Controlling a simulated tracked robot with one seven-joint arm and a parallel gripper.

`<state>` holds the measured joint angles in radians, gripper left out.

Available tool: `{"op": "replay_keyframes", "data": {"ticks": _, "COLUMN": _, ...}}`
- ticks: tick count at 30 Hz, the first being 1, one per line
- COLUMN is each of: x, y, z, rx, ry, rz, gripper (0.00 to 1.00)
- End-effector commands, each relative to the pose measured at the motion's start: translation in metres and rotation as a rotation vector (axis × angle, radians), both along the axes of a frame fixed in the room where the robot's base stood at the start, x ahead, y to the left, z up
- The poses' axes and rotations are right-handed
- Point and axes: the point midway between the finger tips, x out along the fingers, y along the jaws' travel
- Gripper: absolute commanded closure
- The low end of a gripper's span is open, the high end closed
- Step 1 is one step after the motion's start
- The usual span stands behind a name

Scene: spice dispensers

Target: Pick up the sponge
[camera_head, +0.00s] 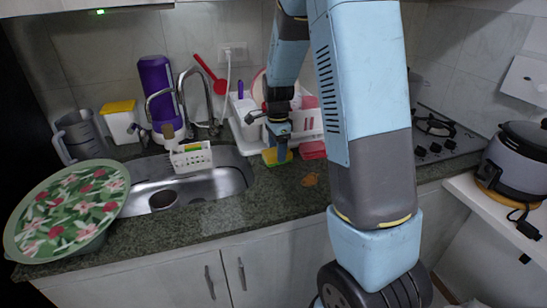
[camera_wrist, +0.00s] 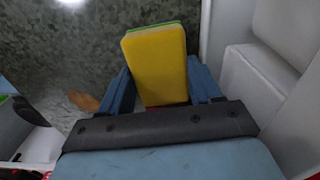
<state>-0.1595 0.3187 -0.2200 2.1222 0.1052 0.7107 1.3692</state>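A yellow sponge with a green layer (camera_wrist: 156,62) lies between the two fingers of my gripper (camera_wrist: 158,88) in the wrist view. Its yellow face is toward the camera, and it is slightly tilted. The fingers lie close along both of its sides. I cannot tell whether they press on it. In the head view, my gripper (camera_head: 277,140) points down at the sponge (camera_head: 270,158), which is at the countertop just right of the sink. Whether it touches the counter is unclear.
A white dish rack (camera_head: 243,137) stands close behind and beside my gripper. A red object (camera_head: 312,150) lies just right of the sponge. The sink (camera_head: 232,181) and a white basket (camera_head: 191,159) are to the left. The front counter (camera_head: 235,215) is mostly clear.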

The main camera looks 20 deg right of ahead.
Motion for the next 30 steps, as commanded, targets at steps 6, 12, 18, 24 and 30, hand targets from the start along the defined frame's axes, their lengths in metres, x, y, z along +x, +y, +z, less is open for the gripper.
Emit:
{"op": "replay_keyframes", "data": {"ticks": 6, "x": 0.0, "y": 0.0, "z": 0.0, "rx": 0.0, "ry": 0.0, "rz": 0.0, "gripper": 0.66}}
{"op": "replay_keyframes", "data": {"ticks": 12, "x": 0.0, "y": 0.0, "z": 0.001, "rx": 0.0, "ry": 0.0, "rz": 0.001, "gripper": 0.66}}
{"op": "replay_keyframes", "data": {"ticks": 18, "x": 0.001, "y": 0.001, "z": 0.014, "rx": 0.0, "ry": -0.003, "rz": 0.002, "gripper": 0.66}}
{"op": "replay_keyframes", "data": {"ticks": 24, "x": -0.01, "y": 0.0, "z": 0.045, "rx": 0.001, "ry": -0.003, "rz": 0.0, "gripper": 0.66}}
{"op": "replay_keyframes", "data": {"ticks": 30, "x": -0.039, "y": -0.003, "z": 0.079, "rx": 0.001, "ry": -0.005, "rz": 0.001, "gripper": 0.66}}
